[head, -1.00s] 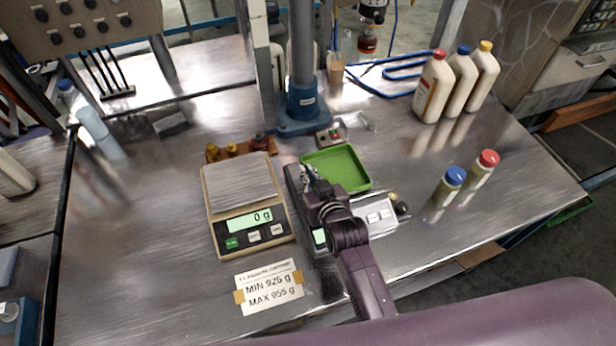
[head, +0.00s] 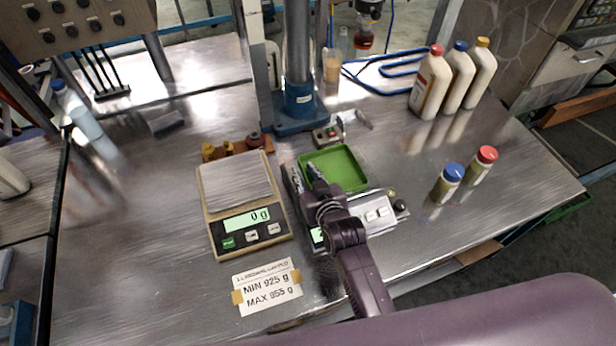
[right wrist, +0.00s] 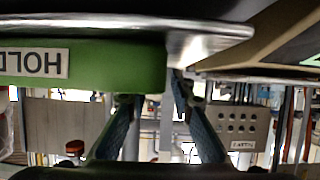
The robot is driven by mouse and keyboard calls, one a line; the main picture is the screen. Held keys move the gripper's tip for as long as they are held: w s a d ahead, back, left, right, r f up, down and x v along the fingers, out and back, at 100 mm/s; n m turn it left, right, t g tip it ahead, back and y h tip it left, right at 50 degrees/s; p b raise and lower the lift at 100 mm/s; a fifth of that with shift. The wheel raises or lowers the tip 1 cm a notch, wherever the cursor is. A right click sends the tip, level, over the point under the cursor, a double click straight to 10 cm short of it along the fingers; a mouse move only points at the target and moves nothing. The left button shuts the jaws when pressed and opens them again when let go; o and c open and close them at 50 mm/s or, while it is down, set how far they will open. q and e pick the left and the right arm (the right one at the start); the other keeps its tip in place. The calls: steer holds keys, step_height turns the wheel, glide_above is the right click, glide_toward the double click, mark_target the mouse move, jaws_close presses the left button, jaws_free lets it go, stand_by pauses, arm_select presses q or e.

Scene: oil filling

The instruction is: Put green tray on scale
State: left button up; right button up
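The green tray (head: 345,165) rests on a second device with a metal plate and buttons (head: 378,214), right of the scale. The scale (head: 238,183) has a bare metal plate, and its display reads 0 g. My right gripper (head: 314,170) is at the tray's left edge; the arm hides part of the tray's front. In the right wrist view, the tray's green wall with a HOLD label (right wrist: 32,63) shows upside down. The right gripper's fingers (right wrist: 155,92) are apart there, one on each side of the tray's edge. My left gripper is not in view.
A MIN/MAX weight card (head: 267,286) lies in front of the scale. Small weights on a wooden block (head: 232,149) and a column base (head: 299,113) stand behind. Blue- and red-capped bottles (head: 447,184) stand to the right. The metal table left of the scale is clear.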

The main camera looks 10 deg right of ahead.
steer(key=b+v, duration=0.1)
steer(key=v, duration=1.1)
